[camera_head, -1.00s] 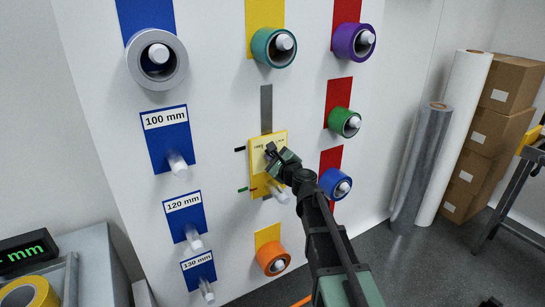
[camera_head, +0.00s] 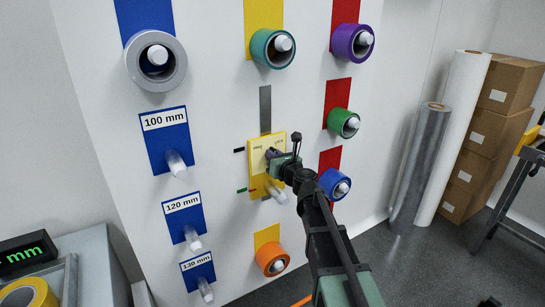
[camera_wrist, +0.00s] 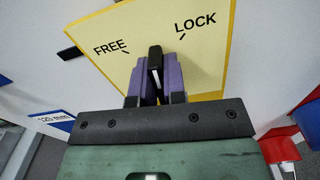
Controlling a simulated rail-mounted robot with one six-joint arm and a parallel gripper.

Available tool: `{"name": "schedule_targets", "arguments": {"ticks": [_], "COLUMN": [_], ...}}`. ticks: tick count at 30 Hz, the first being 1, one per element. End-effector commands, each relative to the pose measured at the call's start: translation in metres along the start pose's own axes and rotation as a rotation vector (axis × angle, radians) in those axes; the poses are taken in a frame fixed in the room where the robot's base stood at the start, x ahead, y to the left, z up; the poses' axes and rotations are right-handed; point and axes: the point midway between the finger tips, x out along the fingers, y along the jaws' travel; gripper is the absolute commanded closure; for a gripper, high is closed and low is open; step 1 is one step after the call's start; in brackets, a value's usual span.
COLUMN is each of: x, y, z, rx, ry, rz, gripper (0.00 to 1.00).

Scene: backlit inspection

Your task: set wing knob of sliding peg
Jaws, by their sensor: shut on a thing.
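The sliding peg's yellow plate (camera_head: 258,186) hangs on the white wall board in the head view, with a pale peg (camera_head: 274,191) sticking out low on it. In the wrist view the plate (camera_wrist: 215,60) looks tilted and carries the words FREE and LOCK, each with a short tick. The black wing knob (camera_wrist: 155,60) stands between the purple fingers of my gripper (camera_wrist: 158,82), which are shut on it. The wing's tip lies between the two ticks. In the head view my gripper (camera_head: 272,155) is at the plate and hides the knob.
A grey slot (camera_head: 265,108) runs above the plate. Green (camera_head: 344,122) and blue (camera_head: 335,184) tape rolls on pegs are close to my arm on the right. An orange roll (camera_head: 272,259) is below. A black mark (camera_head: 239,150) and a green mark (camera_head: 242,190) are left of the plate.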

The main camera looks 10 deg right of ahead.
Motion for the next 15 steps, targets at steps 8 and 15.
{"name": "schedule_targets", "arguments": {"ticks": [8, 15], "x": [-0.0008, -0.0008], "y": [-0.0017, -0.0029], "z": [-0.0009, -0.0014], "rx": [0.258, 0.462], "ry": [0.0, 0.001], "rz": [0.0, 0.0], "gripper": [1.0, 1.0]}}
